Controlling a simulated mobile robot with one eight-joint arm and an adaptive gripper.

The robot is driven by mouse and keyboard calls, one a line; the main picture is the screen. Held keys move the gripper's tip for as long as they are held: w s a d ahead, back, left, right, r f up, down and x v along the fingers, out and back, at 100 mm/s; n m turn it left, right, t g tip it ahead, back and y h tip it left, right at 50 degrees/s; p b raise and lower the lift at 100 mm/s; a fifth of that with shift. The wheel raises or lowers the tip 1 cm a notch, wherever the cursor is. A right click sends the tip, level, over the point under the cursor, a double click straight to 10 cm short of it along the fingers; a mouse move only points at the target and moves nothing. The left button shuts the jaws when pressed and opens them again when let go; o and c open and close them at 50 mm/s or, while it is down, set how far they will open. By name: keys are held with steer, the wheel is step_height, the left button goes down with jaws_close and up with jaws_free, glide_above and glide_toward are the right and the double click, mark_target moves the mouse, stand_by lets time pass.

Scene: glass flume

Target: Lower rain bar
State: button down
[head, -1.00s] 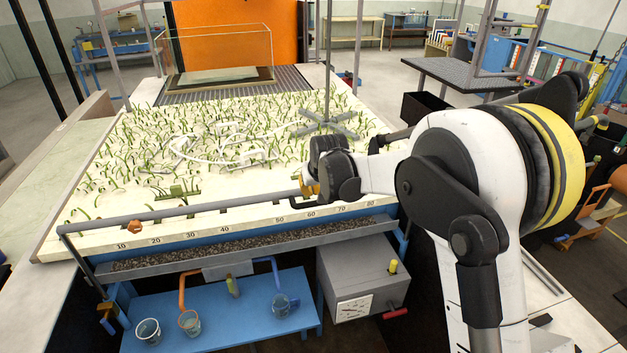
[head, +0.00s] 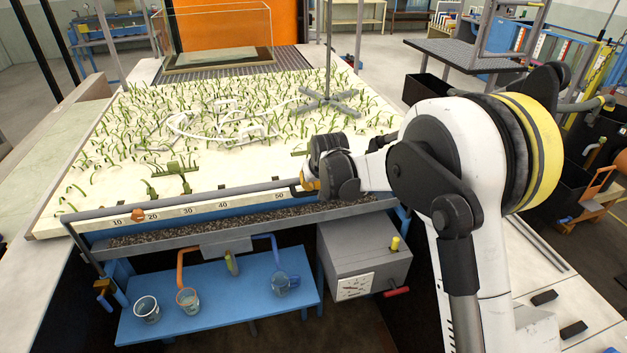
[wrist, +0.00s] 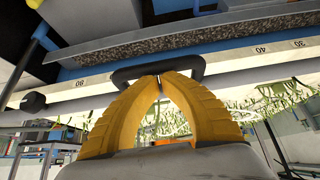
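The rain bar (head: 215,194) is a long grey tube along the front edge of the planted sand bed (head: 215,180). It slants slightly up to the right, just above the numbered scale (head: 170,214). A side arm (head: 88,252) drops from its left end. In the wrist view, the tube (wrist: 85,108) runs behind my fingers, with a dark U-shaped handle (wrist: 128,74) on it. My gripper (wrist: 162,76) has its yellow fingertips closed together at this handle. In the head view, my gripper (head: 306,183) is at the bar's right part and hides its end.
Below the bar are a gravel trough (head: 205,226) and a blue shelf (head: 230,312) with several clear cups. A grey box (head: 362,255) with a red handle stands at their right. A glass tank (head: 215,35) stands behind the bed.

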step_height(320, 180, down, 24)
steer(key=b, duration=1.4)
